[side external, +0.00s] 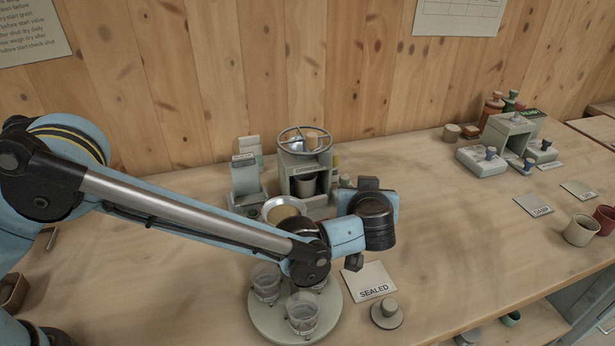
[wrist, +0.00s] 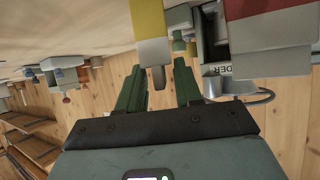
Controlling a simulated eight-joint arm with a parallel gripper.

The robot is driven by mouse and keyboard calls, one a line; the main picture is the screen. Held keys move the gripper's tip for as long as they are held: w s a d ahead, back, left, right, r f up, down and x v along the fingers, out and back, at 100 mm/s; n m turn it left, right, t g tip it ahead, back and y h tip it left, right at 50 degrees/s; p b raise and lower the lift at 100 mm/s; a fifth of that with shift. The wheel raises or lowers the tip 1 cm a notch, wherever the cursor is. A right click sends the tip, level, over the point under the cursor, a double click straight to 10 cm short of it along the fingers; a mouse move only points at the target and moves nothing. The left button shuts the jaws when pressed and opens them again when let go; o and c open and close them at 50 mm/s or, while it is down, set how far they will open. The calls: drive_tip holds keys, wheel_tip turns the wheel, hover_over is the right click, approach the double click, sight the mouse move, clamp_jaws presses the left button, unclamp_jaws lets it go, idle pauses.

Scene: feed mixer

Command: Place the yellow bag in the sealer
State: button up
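My gripper (wrist: 158,76) shows two green fingers set apart in the wrist view, which looks upside down. A grey block with a brown tip (wrist: 155,54) shows between and past the fingertips, with a yellow piece (wrist: 147,18) joined to it. I cannot tell whether this is the yellow bag. In the side external view my wrist hides the fingers, beside the grey machine with a hand wheel (side external: 299,170). A yellowish item (side external: 336,161) shows partly behind that machine. A grey machine with an opening (side external: 515,135) stands at the far right; I cannot confirm it is the sealer.
A round tray (side external: 262,322) holds clear jars under my arm. A "SEALED" card (side external: 368,281) and a knobbed disc (side external: 387,314) lie front centre. Cream (side external: 580,230) and red (side external: 604,219) cups stand at right. The bench between the centre and right machines is mostly clear.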

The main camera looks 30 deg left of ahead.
drive_tip(key=o, duration=0.3)
drive_tip(key=shift+o, duration=0.2)
